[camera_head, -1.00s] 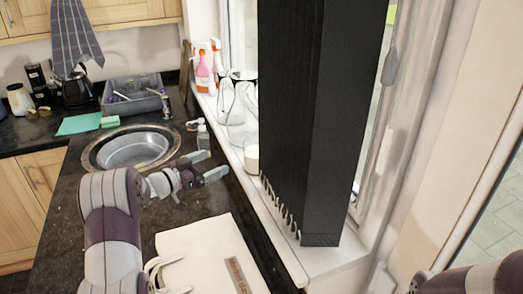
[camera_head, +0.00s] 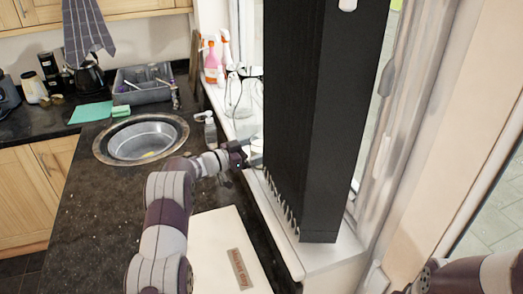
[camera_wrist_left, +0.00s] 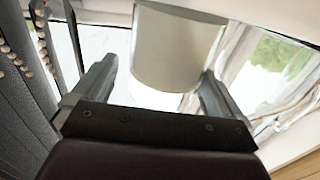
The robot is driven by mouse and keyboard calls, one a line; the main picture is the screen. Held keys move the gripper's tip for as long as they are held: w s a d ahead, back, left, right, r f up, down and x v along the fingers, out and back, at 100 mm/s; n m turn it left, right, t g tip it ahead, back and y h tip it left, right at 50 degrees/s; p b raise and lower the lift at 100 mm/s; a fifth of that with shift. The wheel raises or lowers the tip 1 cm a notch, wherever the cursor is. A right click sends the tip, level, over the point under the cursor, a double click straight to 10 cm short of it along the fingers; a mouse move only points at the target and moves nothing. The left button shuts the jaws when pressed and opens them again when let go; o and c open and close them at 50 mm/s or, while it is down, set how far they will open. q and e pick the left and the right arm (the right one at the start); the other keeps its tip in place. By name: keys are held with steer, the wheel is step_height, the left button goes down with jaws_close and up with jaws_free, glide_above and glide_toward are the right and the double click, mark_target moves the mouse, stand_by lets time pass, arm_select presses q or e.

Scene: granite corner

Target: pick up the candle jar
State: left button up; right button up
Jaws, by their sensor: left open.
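The candle jar (camera_wrist_left: 178,48) is a pale cream cylinder on the white windowsill. In the left wrist view it stands between the two fingers of my left gripper (camera_wrist_left: 158,78), near their tips. The fingers are open on either side of it, and I cannot tell whether either touches it. In the head view my left gripper (camera_head: 248,152) reaches over the sill's edge, and the jar (camera_head: 257,145) is mostly hidden behind it. My right arm shows at the lower right, but its gripper is out of view.
A tall black blind (camera_head: 320,120) hangs close to the right of the jar. Glass vessels (camera_head: 240,95) and spray bottles (camera_head: 211,62) stand farther back on the sill. A clear bottle (camera_head: 210,130) stands beside the sink (camera_head: 143,140). A white box (camera_head: 215,250) lies in front.

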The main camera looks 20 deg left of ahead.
arm_select(q)
steer(key=shift+w+a+f, duration=0.15)
steer(key=shift+c, duration=0.7)
steer(key=shift+w+f, duration=0.15)
steer(key=c, duration=1)
steer(key=shift+r, duration=0.2)
